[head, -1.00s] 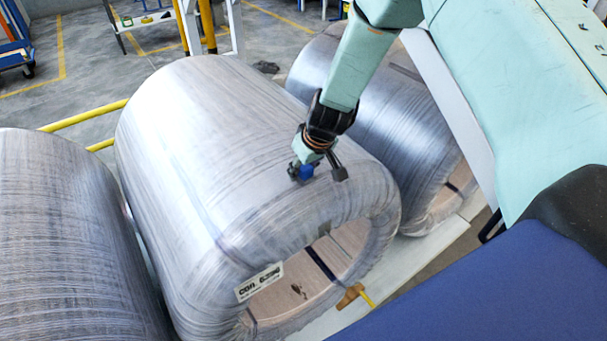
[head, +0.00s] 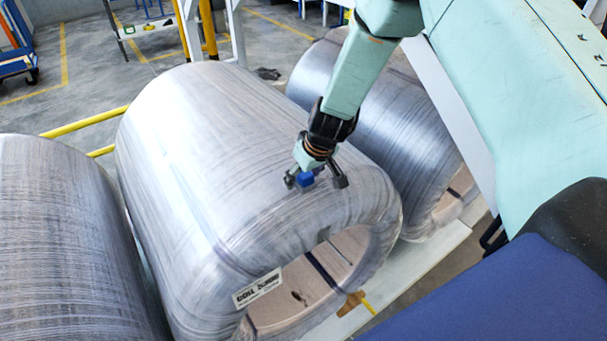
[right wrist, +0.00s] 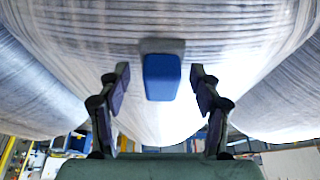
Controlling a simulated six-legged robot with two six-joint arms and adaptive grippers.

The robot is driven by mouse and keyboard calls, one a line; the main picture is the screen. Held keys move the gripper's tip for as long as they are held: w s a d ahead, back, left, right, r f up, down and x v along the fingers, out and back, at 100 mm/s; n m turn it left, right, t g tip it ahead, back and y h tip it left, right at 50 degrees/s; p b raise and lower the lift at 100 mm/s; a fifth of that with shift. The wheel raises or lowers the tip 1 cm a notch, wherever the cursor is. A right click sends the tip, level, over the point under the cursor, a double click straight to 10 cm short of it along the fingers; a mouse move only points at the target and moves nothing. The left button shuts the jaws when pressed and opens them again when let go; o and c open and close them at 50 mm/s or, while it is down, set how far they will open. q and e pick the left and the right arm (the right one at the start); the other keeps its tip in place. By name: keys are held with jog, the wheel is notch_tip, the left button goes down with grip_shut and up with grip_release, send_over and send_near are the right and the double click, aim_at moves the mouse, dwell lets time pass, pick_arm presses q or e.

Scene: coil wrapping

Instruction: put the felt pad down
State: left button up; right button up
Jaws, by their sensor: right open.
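The felt pad, a blue block (head: 305,179) on a grey base, sits on the upper curved side of the middle wrapped coil (head: 190,150). In the right wrist view the blue block (right wrist: 162,78) shows in front of the coil, with its grey base (right wrist: 150,46) against the wrap. My right gripper (head: 315,182) is open around the block. In the right wrist view its fingers (right wrist: 160,76) stand on either side with a gap to the block on both sides. My left gripper is not in view.
Another wrapped coil (head: 65,235) lies at the left and a third (head: 385,130) at the right behind my right arm. A yellow rail (head: 85,122) runs behind the coils. The middle coil has a white label (head: 257,288) near its open bore.

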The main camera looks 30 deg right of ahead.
jog(key=shift+a+r+p, duration=0.15)
jog(key=shift+r+p, duration=0.3)
jog(key=shift+r, duration=0.1)
jog(key=shift+a+p+v, duration=0.3)
jog(key=shift+p+v, duration=4.25)
jog(key=shift+v, duration=1.25)
jog(key=s+f+g, duration=0.2)
jog(key=s+f, duration=0.7)
jog(key=s, duration=0.3)
jog(key=s+a+f+m+g, duration=0.1)
jog(key=s+a+f, duration=0.1)
jog(key=s, duration=0.8)
jog(key=s+a+f+m+g, duration=0.1)
jog(key=s+a+f, duration=0.1)
jog(key=s, duration=0.9)
jog(key=shift+a+g+h, duration=0.25)
jog(key=shift+g+h, duration=0.05)
jog(key=shift+s+f, duration=0.15)
